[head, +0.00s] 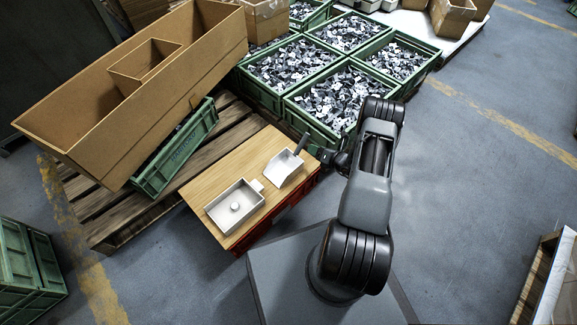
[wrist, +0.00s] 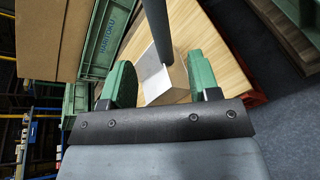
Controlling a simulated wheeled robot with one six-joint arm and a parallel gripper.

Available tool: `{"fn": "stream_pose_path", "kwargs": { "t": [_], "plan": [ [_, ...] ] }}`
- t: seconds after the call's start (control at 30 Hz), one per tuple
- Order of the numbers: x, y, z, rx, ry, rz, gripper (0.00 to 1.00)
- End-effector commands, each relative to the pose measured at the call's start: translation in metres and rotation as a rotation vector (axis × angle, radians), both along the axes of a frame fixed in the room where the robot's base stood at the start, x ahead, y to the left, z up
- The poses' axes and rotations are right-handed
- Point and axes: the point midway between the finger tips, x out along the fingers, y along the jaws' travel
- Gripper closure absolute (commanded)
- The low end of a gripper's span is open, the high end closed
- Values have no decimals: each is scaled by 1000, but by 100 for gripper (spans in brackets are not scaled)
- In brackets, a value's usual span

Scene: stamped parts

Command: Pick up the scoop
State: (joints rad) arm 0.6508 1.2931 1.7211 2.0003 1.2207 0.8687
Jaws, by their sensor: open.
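The scoop (head: 281,170) lies on a wooden board, with a pale metal pan and a dark handle (head: 301,144) pointing to the upper right. My gripper (head: 319,154) is just right of the handle, at the board's far right end. In the wrist view the green-padded fingers of my gripper (wrist: 162,82) are apart. The scoop's pan (wrist: 154,74) shows between them, and its dark handle (wrist: 157,28) runs up between and beyond the fingertips. I cannot tell whether either finger touches the scoop.
A white tray (head: 213,213) with a round knob inside sits on the wooden board (head: 215,178), left of the scoop. A large brown divided box (head: 150,125) leans over a green crate (head: 178,158). Green crates (head: 289,109) full of metal parts stand behind. Open floor (head: 460,190) lies to the right.

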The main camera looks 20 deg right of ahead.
Motion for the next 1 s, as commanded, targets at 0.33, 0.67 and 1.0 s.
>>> {"fn": "stream_pose_path", "kwargs": {
  "t": [0.33,0.67,1.0],
  "plan": [
    [30,15,-10,-1,0,2,44],
    [50,25,-23,-2,-2,5,44],
    [74,37,-28,-1,1,2,44]
  ]
}}
